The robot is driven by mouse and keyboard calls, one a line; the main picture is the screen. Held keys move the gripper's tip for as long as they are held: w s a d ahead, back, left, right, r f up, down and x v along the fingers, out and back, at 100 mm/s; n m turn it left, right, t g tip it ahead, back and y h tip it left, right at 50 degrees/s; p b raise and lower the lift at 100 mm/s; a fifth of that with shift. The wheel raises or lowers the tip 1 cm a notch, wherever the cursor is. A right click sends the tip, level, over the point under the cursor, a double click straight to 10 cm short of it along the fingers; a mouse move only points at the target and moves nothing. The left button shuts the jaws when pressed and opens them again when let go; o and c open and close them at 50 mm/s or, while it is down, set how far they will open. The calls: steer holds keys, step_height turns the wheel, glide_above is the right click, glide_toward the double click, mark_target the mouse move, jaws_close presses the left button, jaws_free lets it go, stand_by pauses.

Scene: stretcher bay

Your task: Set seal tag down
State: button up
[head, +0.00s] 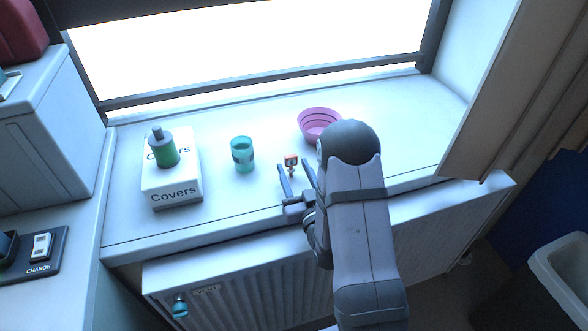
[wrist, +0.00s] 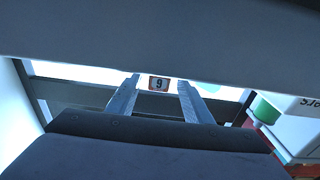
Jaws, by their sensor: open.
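The seal tag (head: 291,161) is a small orange-red piece with a pale face, on the white sill just beyond my fingertips. In the wrist view the seal tag (wrist: 159,83) shows a dark 9 on a pale face with a red edge, between the far ends of the fingers. My gripper (head: 296,177) is open, with its two fingers apart and pointing toward the window. It also shows in the wrist view (wrist: 158,90). I cannot tell whether the tag touches the sill or either finger.
A teal cup (head: 242,155) stands left of the tag, and a pink bowl (head: 318,123) is behind it to the right. A white Covers box (head: 172,187) with a green bottle (head: 163,148) on it is farther left. The window frame (head: 270,80) bounds the back. Sill between is clear.

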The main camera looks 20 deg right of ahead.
steer(key=s, duration=0.5)
steer(key=shift+s+f+p, duration=0.2)
steer(key=shift+s+p, duration=0.55)
steer(key=shift+s, duration=0.2)
steer(key=w+a+r+n+g+y+p, duration=0.1)
steer(key=w+a+r+n+y+p, duration=0.25)
steer(key=w+r+n, duration=0.4)
steer(key=s+f+m+g+h, duration=0.1)
steer(key=s+f+m+g, duration=0.1)
steer(key=s+g, duration=0.6)
steer(key=s+a+f+m+g+h, duration=0.1)
steer(key=s+m+g, duration=0.4)
steer(key=s, duration=1.5)
step_height(320, 180, down, 2)
steer(key=g+h, duration=0.1)
steer(key=g, duration=0.3)
steer(key=shift+s+a+g+p, duration=0.2)
steer(key=shift+a+g+p, duration=0.1)
steer(key=shift+p, duration=0.1)
steer(key=shift+m+h, duration=0.25)
